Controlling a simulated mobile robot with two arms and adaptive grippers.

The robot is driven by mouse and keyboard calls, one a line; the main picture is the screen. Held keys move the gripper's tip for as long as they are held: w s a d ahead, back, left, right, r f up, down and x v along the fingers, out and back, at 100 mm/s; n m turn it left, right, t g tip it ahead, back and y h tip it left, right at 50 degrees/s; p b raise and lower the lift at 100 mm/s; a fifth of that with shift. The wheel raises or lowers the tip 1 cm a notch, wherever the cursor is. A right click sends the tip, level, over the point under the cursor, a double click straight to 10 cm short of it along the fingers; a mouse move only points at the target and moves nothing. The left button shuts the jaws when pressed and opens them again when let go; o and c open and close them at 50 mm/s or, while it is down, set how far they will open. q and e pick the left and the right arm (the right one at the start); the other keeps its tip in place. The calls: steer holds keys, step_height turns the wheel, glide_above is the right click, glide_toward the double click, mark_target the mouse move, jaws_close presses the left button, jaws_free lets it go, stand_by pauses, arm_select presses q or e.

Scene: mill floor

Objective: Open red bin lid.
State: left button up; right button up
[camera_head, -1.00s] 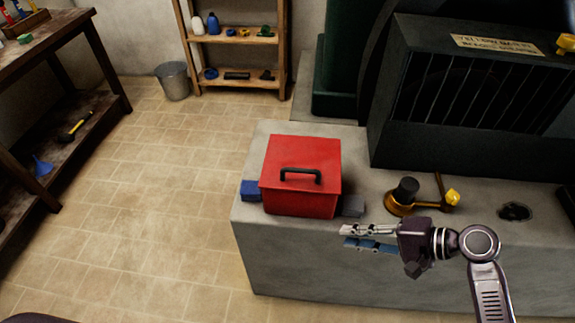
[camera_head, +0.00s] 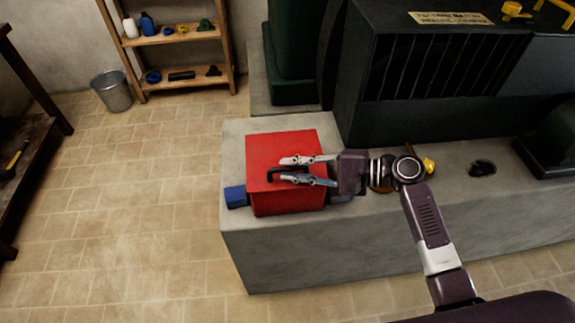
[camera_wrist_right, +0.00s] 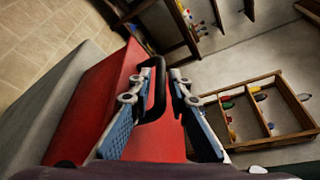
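The red bin (camera_head: 285,203) stands on the concrete ledge with its red lid (camera_head: 268,149) shut. A black handle (camera_head: 270,176) sits on the lid, partly hidden by my right fingers. My right gripper (camera_head: 283,169) reaches in from the right over the lid. Its two fingers are apart, with the handle between them. In the right wrist view, the handle (camera_wrist_right: 157,92) shows between the open fingers (camera_wrist_right: 160,76), with a gap towards the right finger. Whether the left finger touches the handle is unclear. My left gripper is out of view.
A blue block (camera_head: 235,197) lies left of the bin on the concrete ledge (camera_head: 290,250). A brass-coloured part with a yellow knob (camera_head: 429,165) is partly behind my wrist. A dark machine (camera_head: 430,80) stands behind. A metal bucket (camera_head: 113,92) and a wooden shelf (camera_head: 185,40) stand back left.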

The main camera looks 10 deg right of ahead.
steer(key=shift+w+a+f, duration=0.15)
steer(key=shift+w+a, duration=0.05)
steer(key=shift+a, duration=0.35)
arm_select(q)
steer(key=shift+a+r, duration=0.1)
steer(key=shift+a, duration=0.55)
arm_select(e)
jaws_close()
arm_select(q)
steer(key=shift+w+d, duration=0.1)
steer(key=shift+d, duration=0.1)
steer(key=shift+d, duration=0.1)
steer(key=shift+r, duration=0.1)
